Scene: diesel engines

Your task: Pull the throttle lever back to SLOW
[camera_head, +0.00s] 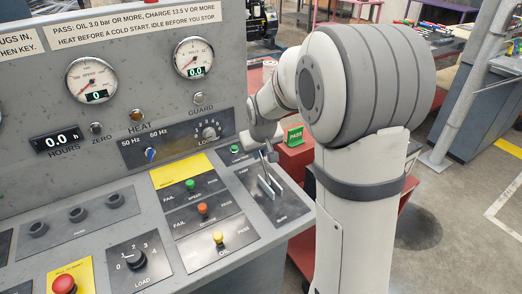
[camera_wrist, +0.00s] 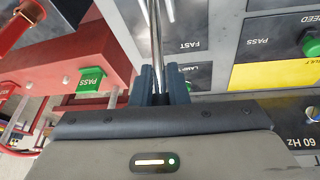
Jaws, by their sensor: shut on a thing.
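The throttle lever is a thin metal rod that shows in the head view (camera_head: 268,172) on a dark plate (camera_head: 287,200) at the right end of the sloped console. In the wrist view the lever (camera_wrist: 157,40) runs up from between the dark fingers of my gripper (camera_wrist: 160,88). The gripper is shut on it. The word FAST shows on the plate in the wrist view, close to the fingers. In the head view my gripper (camera_head: 264,148) is small, at the lever's upper end. The lever's gripped end is hidden by the fingers.
Left of the throttle plate are green (camera_head: 190,184), orange (camera_head: 203,208) and yellow (camera_head: 218,237) push buttons. The upright gauge panel (camera_head: 150,75) rises behind. A red stand with a green PASS block (camera_head: 295,135) is close on the right. Open floor lies beyond.

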